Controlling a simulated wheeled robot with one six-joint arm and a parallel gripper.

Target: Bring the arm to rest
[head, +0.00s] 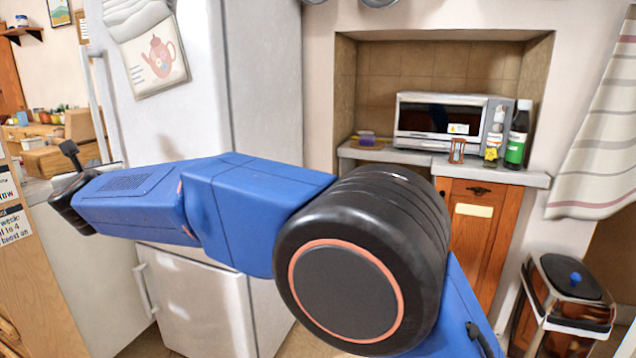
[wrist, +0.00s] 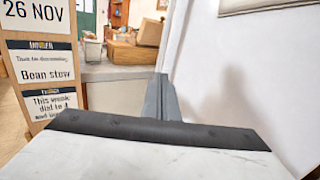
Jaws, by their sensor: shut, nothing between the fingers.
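My arm stretches to the left across the front of the white fridge in the head view. My gripper is at its far left end, where the dark wrist part (head: 72,200) shows; the fingers cannot be made out there. In the wrist view, my gripper (wrist: 162,98) shows as grey fingers close together, with nothing between them. The fingers point towards a gap between a wooden board with labels (wrist: 42,70) and a pale upright surface on the right.
The white fridge (head: 270,75) stands behind my arm. A worktop in a niche holds a toaster oven (head: 440,120), an hourglass (head: 457,150) and a dark bottle (head: 518,135). A counter with boxes (head: 60,155) is at far left.

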